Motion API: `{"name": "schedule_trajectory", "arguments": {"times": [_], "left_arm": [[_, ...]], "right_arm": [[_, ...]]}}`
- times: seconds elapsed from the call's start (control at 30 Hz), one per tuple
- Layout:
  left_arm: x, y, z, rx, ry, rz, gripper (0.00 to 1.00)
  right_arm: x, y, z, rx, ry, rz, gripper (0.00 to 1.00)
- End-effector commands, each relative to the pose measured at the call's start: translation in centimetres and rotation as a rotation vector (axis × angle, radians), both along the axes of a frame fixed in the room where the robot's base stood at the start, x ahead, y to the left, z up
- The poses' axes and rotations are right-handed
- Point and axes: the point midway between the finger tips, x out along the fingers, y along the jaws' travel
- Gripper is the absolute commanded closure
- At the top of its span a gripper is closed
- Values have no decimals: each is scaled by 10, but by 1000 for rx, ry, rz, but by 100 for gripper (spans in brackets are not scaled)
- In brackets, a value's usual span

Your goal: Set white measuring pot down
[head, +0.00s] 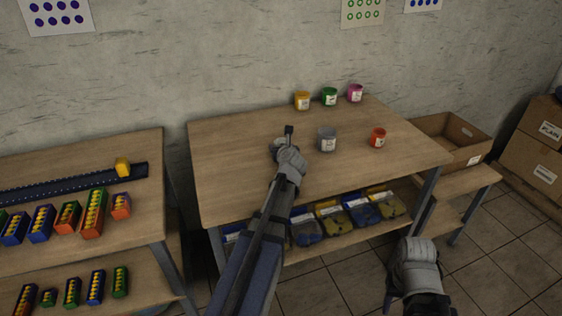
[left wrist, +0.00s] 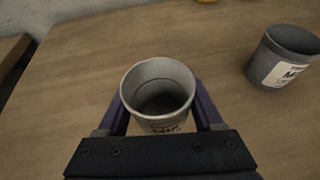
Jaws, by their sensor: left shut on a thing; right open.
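The white measuring pot (left wrist: 158,92) is upright and open-topped in the left wrist view, with a label low on its front. My left gripper (left wrist: 162,112) is shut on it, one finger on each side. The pot is over the worktable (head: 230,165); I cannot tell if its base touches the wood. In the head view my left gripper (head: 289,134) is over the table's middle and mostly hides the pot. My right gripper (head: 414,258) is open and low in front of the table's right end, apart from everything; its fingers are barely visible.
A grey labelled pot (head: 327,140) stands just right of my left gripper. An orange-red pot (head: 378,138) is further right. Yellow (head: 302,100), green (head: 329,96) and pink (head: 355,93) pots line the back edge. The table's left part is clear. A cardboard box (head: 462,147) stands right.

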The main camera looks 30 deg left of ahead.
Motion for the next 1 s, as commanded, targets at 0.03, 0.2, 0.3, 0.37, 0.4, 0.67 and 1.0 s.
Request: {"name": "schedule_trajectory", "arguments": {"times": [0.03, 0.2, 0.3, 0.37, 0.4, 0.67, 1.0], "left_arm": [[0, 0, 0, 0, 0, 0, 90], [0, 0, -14, 0, 0, 0, 90], [0, 0, -28, 0, 0, 0, 90], [0, 0, -35, 0, 0, 0, 90], [0, 0, -37, 0, 0, 0, 90], [0, 0, -36, 0, 0, 0, 90], [0, 0, -39, 0, 0, 0, 14]], "right_arm": [[0, 0, 0, 0, 0, 0, 50], [0, 0, -14, 0, 0, 0, 50], [0, 0, -28, 0, 0, 0, 50], [0, 0, -35, 0, 0, 0, 50], [0, 0, -37, 0, 0, 0, 50], [0, 0, -36, 0, 0, 0, 50], [0, 0, -39, 0, 0, 0, 50]]}}
